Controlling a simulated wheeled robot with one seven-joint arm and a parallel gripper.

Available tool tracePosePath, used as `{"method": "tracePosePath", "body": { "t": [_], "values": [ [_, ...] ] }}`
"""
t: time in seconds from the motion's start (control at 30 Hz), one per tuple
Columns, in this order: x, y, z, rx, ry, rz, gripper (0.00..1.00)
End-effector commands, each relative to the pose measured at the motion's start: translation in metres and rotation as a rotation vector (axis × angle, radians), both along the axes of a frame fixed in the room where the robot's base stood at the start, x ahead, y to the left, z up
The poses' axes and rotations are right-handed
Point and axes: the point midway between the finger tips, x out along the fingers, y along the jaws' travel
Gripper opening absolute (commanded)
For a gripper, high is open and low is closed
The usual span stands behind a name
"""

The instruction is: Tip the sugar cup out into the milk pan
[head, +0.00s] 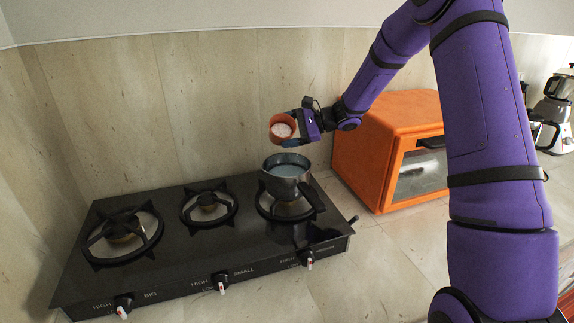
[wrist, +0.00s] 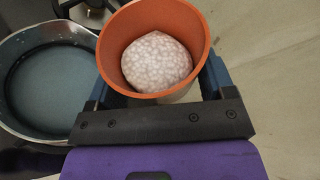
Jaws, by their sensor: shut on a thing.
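My gripper (head: 300,133) is shut on the orange sugar cup (head: 276,120). In the head view it holds the cup above the milk pan, a little to the left of the pan's middle. The wrist view shows the cup (wrist: 112,50) between the two fingers (wrist: 155,85), with a pale, grainy white heap of sugar (wrist: 157,62) inside. The cup looks close to upright in the head view. In the wrist view the pan (wrist: 82,38) is at the left, partly hidden by the cup.
The black stove (head: 180,255) has two empty burners (head: 122,236) (head: 208,204) on the left and middle. An orange oven (head: 375,150) stands close to the right of the pan. The wall (head: 200,100) is behind.

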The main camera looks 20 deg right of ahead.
Motion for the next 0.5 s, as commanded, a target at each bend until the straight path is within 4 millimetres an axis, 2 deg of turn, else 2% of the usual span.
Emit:
{"method": "tracePosePath", "body": {
  "t": [0.5],
  "values": [
    [-0.0020,0.0006,0.0045,-0.006,-0.069,0.001,0.46]
  ]
}}
